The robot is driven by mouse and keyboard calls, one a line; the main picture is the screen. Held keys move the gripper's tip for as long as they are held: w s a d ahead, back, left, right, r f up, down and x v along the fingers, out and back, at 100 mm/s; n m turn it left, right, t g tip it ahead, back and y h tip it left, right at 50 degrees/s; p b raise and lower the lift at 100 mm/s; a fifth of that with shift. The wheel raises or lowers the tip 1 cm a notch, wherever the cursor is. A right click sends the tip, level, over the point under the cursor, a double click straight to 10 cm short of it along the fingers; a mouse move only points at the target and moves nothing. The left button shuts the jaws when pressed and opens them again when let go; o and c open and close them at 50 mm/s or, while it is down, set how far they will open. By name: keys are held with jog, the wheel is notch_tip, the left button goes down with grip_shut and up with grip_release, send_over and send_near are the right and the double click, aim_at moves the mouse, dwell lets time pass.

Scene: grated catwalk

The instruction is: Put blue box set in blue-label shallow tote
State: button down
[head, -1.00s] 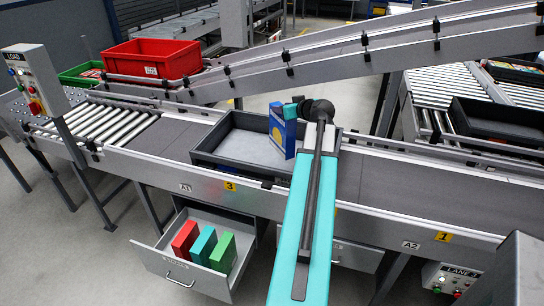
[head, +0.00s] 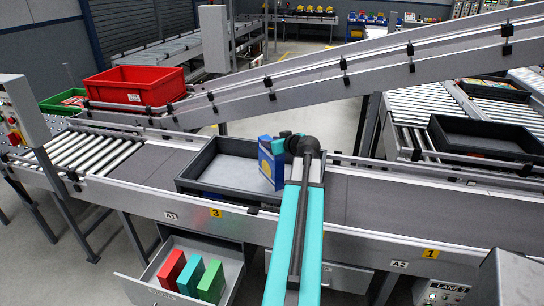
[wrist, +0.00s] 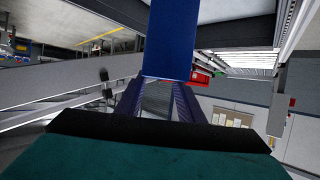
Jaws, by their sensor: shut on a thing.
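A blue box set (head: 265,163) with a yellow panel is held upright in my gripper (head: 288,146). It appears in front of or inside a dark grey shallow tote (head: 196,186) on the conveyor; I cannot tell if it touches the tote floor. The visible part of the tote is empty, and my arm covers its right front.
An open drawer (head: 153,285) below holds red, teal and green boxes (head: 190,275). A red tote (head: 133,85) and a green tote (head: 62,103) stand at the left. A sloping conveyor rail (head: 310,78) runs behind. A black tote (head: 485,140) sits at the right.

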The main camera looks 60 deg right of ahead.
jog(key=shift+f, duration=1.4)
jog(key=shift+f+p, duration=0.7)
jog(key=shift+f, duration=1.2)
jog(key=c, duration=1.2)
grip_release()
jog(key=b, duration=0.3)
send_near(280, 157)
jog(key=x, duration=0.5)
jog(key=shift+s, duration=0.1)
